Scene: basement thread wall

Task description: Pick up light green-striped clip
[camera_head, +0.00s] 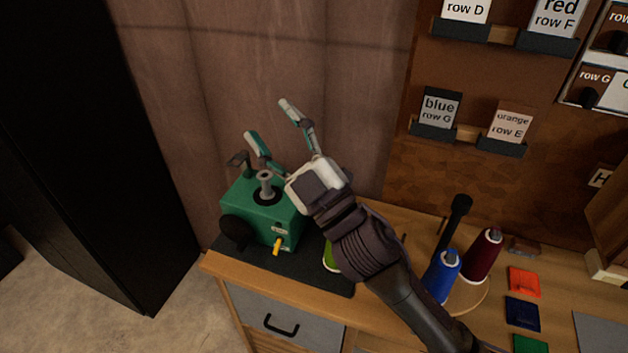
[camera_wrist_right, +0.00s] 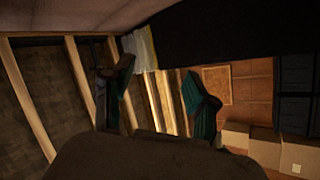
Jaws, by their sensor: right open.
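My right gripper (camera_head: 270,124) is raised above the green box-shaped machine (camera_head: 250,208) at the left end of the workbench. Its two fingers are spread apart with nothing between them. The fingers also show in the right wrist view (camera_wrist_right: 162,85), against a far wall and boxes. I cannot make out a light green-striped clip in either view. A light green thing (camera_head: 329,258) shows partly beside the machine; my right arm hides the rest, so I cannot tell what it is. My left gripper is not in view.
On the wooden workbench (camera_head: 385,345), a blue spool (camera_head: 441,273) and a dark red spool (camera_head: 482,256) stand right of my arm. Small orange (camera_head: 524,282), navy and green pieces lie further right. Labelled holders, such as blue row G (camera_head: 437,112), hang on the back board.

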